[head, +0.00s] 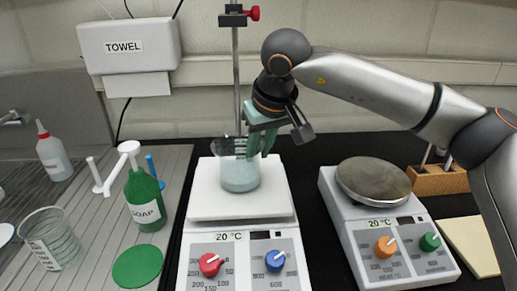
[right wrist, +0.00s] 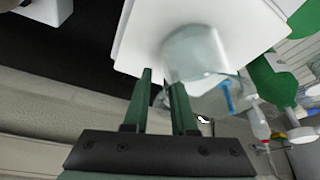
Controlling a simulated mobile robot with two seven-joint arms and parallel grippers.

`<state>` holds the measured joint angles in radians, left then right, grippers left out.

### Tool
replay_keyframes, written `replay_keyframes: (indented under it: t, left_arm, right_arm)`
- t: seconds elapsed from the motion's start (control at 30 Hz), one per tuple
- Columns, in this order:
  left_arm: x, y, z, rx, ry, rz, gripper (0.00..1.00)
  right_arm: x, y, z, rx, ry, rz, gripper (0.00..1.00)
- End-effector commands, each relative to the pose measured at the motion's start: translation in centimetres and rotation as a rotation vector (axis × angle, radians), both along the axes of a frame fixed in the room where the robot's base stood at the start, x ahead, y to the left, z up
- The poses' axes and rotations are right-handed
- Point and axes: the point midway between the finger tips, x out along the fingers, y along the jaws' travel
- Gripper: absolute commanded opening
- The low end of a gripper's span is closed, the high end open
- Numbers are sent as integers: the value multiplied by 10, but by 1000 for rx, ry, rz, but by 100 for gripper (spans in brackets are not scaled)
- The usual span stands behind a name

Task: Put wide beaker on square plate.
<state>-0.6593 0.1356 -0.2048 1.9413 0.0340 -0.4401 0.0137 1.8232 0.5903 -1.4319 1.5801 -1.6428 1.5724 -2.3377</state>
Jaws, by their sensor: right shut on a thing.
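The wide beaker (head: 240,174), clear glass with pale teal contents, is upright over the middle of the white square plate (head: 205,204) of the left hotplate. Its base is on the plate or very slightly above it; I cannot tell which. My right gripper (head: 257,147) comes from above and is shut on the beaker's right side near the rim. In the right wrist view the green fingers (right wrist: 163,100) are by the wall of the beaker (right wrist: 195,52), partly hiding it, over the square plate (right wrist: 138,42). My left gripper is not in view.
A vertical stand rod (head: 236,75) with a red-knobbed clamp rises behind the plate. A second hotplate with a round top (head: 374,181) stands right. A green soap bottle (head: 145,200), an empty beaker (head: 52,238) and a green disc (head: 137,265) are at left.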

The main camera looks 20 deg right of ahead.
Motion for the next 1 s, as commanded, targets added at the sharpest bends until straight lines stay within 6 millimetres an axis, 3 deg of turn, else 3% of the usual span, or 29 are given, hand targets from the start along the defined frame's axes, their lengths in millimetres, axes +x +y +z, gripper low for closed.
replay_keyframes:
  t: [0.03, 0.3, 0.63, 0.77, 1.0]
  left_arm:
    - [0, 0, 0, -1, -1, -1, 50]
    - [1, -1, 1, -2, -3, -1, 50]
    - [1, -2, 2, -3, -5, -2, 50]
    - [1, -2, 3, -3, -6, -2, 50]
    - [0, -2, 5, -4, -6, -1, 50]
  right_arm:
    - [0, 0, -1, -1, 2, 1, 27]
    - [0, 0, 0, -1, 2, 1, 55]
    - [-2, 0, 6, 0, -1, 1, 55]
    - [-9, -2, 24, 0, -2, 1, 55]
    - [-29, -5, 73, 0, -2, 1, 55]
